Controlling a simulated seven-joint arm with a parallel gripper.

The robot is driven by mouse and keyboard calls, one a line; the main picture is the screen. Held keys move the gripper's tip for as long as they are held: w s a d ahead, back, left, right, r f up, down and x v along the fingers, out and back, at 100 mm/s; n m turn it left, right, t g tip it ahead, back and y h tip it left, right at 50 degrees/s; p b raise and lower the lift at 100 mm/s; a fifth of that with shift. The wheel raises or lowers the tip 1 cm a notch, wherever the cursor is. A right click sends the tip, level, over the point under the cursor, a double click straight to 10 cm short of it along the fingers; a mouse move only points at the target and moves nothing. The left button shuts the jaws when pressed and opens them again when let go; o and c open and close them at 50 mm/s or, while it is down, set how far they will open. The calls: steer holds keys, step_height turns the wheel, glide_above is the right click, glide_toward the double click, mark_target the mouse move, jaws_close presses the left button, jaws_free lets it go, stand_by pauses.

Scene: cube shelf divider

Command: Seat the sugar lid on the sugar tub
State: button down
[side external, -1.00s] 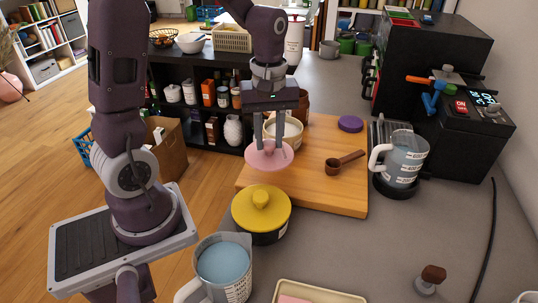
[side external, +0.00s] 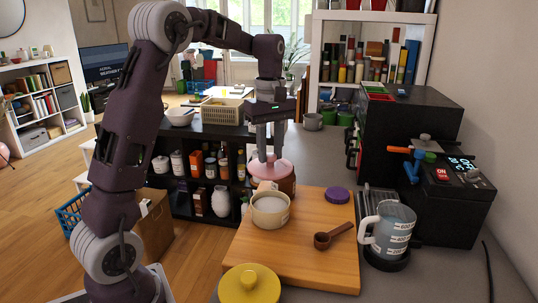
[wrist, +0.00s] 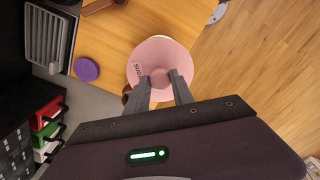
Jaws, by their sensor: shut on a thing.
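The pink sugar lid (side external: 270,169) is a round disc with a knob, held roughly level. My gripper (side external: 270,157) is shut on its knob. In the wrist view the lid (wrist: 150,57) shows dark lettering, partly legible as sugar. The open cream tub (side external: 270,211) with pale contents stands on the wooden board; its label is too small to read. In the side view the lid appears above and behind this tub, apart from it. In the wrist view the lid hides nearly all of what is beneath. I cannot tell the exact height or alignment.
A brown container (side external: 287,184) stands behind the cream tub, partly hidden by the lid. A purple lid (side external: 338,195) and a brown scoop (side external: 334,235) lie on the board (side external: 300,262). A measuring jug (side external: 390,232) stands right; a yellow-lidded tub (side external: 249,285) is in front.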

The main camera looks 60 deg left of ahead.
mark_target(270, 168)
steer(key=shift+f, duration=3.95)
steer(key=shift+f, duration=1.05)
steer(key=c, duration=1.4)
jaws_free()
steer(key=o, duration=0.5)
steer(key=shift+o, duration=0.2)
steer(key=shift+r, duration=3.95)
